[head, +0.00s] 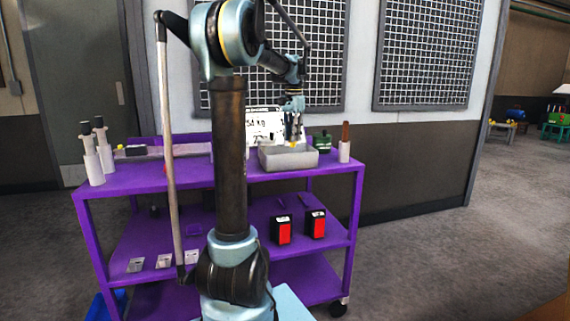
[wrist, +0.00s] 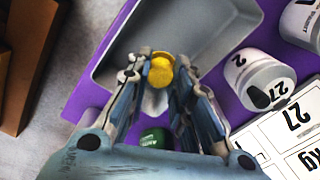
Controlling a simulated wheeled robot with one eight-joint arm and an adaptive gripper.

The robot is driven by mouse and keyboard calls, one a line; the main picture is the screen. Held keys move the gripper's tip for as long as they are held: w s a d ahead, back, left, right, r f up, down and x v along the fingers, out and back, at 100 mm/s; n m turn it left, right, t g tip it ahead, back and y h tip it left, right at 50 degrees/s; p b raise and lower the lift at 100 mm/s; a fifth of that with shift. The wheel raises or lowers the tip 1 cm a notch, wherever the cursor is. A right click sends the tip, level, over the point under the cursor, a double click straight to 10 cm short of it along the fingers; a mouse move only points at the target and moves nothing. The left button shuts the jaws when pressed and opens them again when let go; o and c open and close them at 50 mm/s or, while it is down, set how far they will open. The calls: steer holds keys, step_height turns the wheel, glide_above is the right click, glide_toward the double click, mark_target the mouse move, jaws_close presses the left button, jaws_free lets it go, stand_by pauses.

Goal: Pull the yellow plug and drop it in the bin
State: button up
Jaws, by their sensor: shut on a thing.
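The yellow plug (wrist: 161,70) is a small round piece between the fingertips of my gripper (wrist: 160,72) in the wrist view. My gripper is shut on it. In the head view my gripper (head: 293,128) points down over the grey bin (head: 288,160), with a bit of yellow at its tips. The bin is an open tray on the purple cart's top; its wall also shows in the wrist view (wrist: 103,70). The plug appears over the bin near one edge; its exact height above it I cannot tell.
Grey-white cylinders (wrist: 255,78) marked with numbers stand beside the bin in the wrist view. A white sign (head: 262,124) stands behind it. A green object (head: 322,141) and a brown-topped white cylinder (head: 345,148) are to its right. White bottles (head: 92,165) stand at the purple cart's (head: 130,180) left.

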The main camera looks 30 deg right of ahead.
steer(key=shift+f, duration=1.2)
steer(key=o, duration=0.9)
steer(key=shift+o, duration=0.2)
step_height(320, 180, up, 12)
steer(key=shift+a, duration=0.1)
